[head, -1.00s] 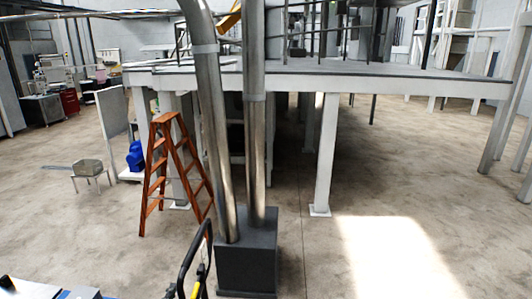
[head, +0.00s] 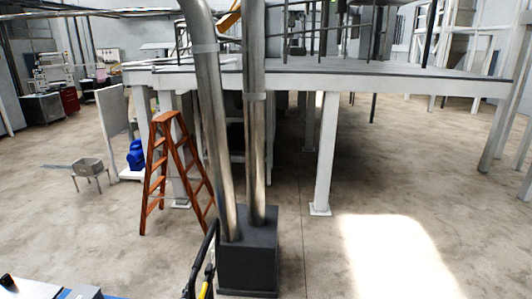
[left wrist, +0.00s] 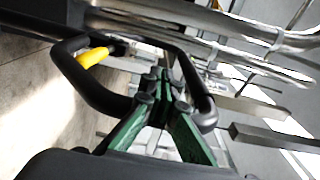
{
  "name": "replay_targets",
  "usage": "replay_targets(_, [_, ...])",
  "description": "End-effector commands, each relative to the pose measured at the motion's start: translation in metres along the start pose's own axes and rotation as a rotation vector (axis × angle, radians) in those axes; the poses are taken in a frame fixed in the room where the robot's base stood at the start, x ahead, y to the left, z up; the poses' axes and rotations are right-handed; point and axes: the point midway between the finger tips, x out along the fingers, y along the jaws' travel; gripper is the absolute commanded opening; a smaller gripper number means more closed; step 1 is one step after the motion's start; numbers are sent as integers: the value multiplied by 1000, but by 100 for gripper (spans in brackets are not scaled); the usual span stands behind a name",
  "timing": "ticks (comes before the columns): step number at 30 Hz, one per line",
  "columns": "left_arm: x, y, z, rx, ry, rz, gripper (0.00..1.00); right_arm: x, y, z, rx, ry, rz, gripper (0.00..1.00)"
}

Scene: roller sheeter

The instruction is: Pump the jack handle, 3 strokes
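The jack handle (head: 203,262) is a black loop with a yellow lever at the bottom centre of the head view, cut off by the lower edge. In the left wrist view the black handle loop (left wrist: 85,80) surrounds the middle of the picture, with the yellow lever (left wrist: 92,57) inside it. My left gripper (left wrist: 160,82) has green fingers close together at the near bar of the loop. It appears shut on that bar, though the fingers hide the contact. My left gripper is not in the head view. My right gripper is in neither view. The jack body is not visible.
A dark grey block (head: 248,262) with two tall metal pipes (head: 258,150) stands just beyond the handle. An orange stepladder (head: 160,165) and white platform posts (head: 327,150) stand behind. A small metal stand (head: 88,168) is at left. The floor at right is clear.

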Motion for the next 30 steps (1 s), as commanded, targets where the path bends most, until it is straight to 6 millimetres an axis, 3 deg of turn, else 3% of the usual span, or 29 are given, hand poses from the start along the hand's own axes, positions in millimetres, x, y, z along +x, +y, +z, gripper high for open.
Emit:
replay_targets(5, [0,-1,-6,-2,4,-3,0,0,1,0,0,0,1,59])
replay_targets(15, [0,2,-56,-2,4,-3,0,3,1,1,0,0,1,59])
replay_targets(26, [0,2,-60,-1,3,-3,0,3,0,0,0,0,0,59])
replay_targets(30, [0,4,-78,-4,6,-4,0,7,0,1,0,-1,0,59])
